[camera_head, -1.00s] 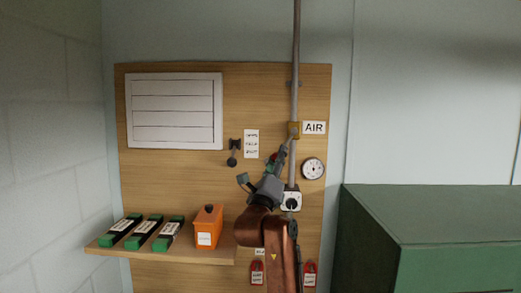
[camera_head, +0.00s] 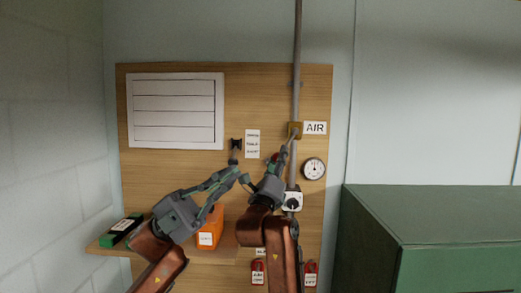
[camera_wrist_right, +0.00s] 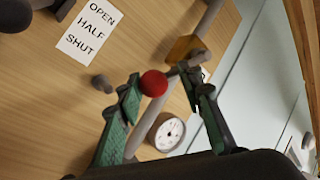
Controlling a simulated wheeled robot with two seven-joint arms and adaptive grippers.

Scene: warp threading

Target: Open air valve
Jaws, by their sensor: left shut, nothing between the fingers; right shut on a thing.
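The air valve is a brass-coloured block (camera_head: 295,129) on the grey vertical pipe, beside the AIR sign (camera_head: 315,128). In the right wrist view, the valve block (camera_wrist_right: 186,48) and the valve's red knob (camera_wrist_right: 153,83) show, with the knob between the fingers. My right gripper (camera_head: 281,153) is at the handle just below and left of the block, shut on it. The gripper hides most of the handle in the head view. My left gripper (camera_head: 238,173) is shut and empty, left of the right gripper and in front of the board.
A black fitting (camera_head: 236,145) and an OPEN/HALF/SHUT label (camera_head: 253,144) are left of the valve. A round gauge (camera_head: 314,168) is to the right, with a white switch plate (camera_head: 293,201) below it. An orange box (camera_head: 210,230) stands on the shelf. A green cabinet (camera_head: 420,220) stands at the right.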

